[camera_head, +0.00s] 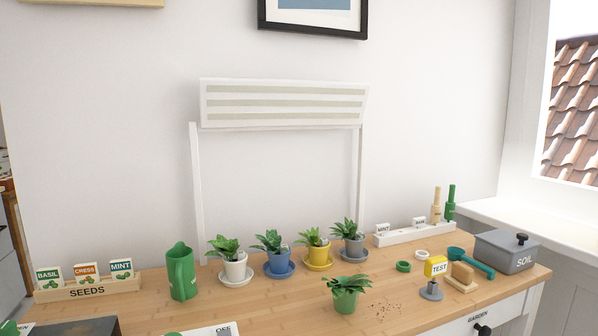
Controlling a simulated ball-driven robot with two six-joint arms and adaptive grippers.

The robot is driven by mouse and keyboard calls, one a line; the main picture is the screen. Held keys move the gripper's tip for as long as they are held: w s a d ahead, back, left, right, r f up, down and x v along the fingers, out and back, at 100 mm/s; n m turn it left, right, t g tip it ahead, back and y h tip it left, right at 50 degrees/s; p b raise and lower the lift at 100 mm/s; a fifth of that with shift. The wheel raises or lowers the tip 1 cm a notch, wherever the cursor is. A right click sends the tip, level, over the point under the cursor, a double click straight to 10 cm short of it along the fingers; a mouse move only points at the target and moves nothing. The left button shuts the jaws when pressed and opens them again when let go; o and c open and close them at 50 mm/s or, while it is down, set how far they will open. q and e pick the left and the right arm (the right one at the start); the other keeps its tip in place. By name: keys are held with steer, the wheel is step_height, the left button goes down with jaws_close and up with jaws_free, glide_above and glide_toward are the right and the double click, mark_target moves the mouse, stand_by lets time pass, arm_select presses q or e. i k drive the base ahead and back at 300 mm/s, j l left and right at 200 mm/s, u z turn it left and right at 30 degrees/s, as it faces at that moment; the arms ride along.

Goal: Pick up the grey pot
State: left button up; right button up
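The grey pot (353,246) stands upright at the back of the wooden desk, at the right end of a row of potted plants. It holds a leafy green plant (347,228) and sits on a grey saucer (352,257). A small pale tag shows in it beside the leaves. To its left are a yellow pot (319,254), a blue pot (277,263) and a white pot (235,270), each on a saucer. Neither of my grippers is in view.
A green pot with a plant (346,301) stands in front of the row, with soil crumbs (384,308) beside it. A white lamp frame (195,190) rises behind the pots. Rings, a yellow TEST block (436,266) and a grey SOIL box (506,253) are to the right.

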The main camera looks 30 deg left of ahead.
mark_target(354, 242)
steer(key=i+u, duration=0.4)
steer(key=i+l+u, duration=0.25)
steer(key=i+u, duration=0.15)
steer(key=i, duration=0.15)
